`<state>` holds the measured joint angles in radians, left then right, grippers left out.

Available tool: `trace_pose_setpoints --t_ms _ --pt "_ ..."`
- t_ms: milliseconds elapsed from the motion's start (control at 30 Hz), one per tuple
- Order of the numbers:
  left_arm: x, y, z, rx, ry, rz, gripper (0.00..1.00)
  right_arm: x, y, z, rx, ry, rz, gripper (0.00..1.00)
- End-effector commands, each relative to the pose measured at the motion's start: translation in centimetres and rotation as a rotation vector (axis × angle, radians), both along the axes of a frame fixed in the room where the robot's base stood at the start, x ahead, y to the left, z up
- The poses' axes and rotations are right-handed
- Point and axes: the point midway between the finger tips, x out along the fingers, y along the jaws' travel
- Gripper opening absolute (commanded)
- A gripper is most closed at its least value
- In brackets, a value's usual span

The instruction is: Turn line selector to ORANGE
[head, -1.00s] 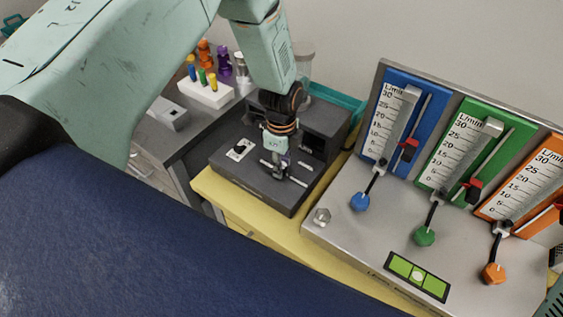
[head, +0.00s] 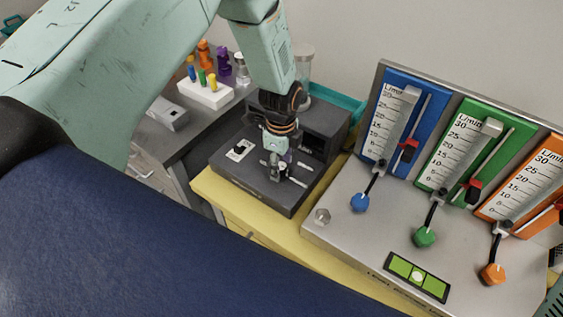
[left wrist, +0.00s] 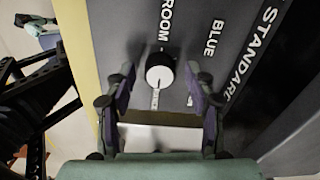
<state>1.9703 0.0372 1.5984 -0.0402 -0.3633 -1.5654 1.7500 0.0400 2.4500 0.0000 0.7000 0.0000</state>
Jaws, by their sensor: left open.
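The line selector is a round knob (left wrist: 160,73) with a white top, a dark line on it and a black side, on the dark panel of a box (head: 240,180). Labels ROOM, BLUE and STANDARD are readable in the left wrist view; no ORANGE label shows there. My left gripper (left wrist: 160,80) is open, with one finger on each side of the knob and visible gaps between. In the head view, my left gripper (head: 280,174) points down over the front right of the box. My right gripper is not in view.
A metal flow panel (head: 335,240) with blue, green and orange gauges stands at the right. A white rack (head: 205,94) with coloured pegs and a clear container (head: 304,65) are behind. A small black switch on a white plate (head: 240,150) sits left of my gripper.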

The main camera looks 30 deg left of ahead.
Motion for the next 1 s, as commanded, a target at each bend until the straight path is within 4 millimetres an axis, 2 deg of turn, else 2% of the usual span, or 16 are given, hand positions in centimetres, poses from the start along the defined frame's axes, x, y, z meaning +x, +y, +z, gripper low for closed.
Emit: trace_pose_setpoints --t_ms 167,400,600,800,1000 --pt "0.1 0.0 1.8 0.0 -0.003 0.0 0.54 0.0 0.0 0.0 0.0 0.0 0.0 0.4" --pt "0.1 0.0 6.8 0.0 -0.005 0.0 0.54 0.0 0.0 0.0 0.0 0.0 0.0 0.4" --pt "0.0 0.0 10.2 0.0 -0.004 -0.001 0.54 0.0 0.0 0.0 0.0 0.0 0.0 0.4" --pt "-0.1 0.0 11.8 0.0 -0.002 0.0 0.54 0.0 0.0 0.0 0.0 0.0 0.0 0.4" --pt "-0.1 0.0 12.0 0.0 0.0 0.0 0.54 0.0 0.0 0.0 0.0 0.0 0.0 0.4"
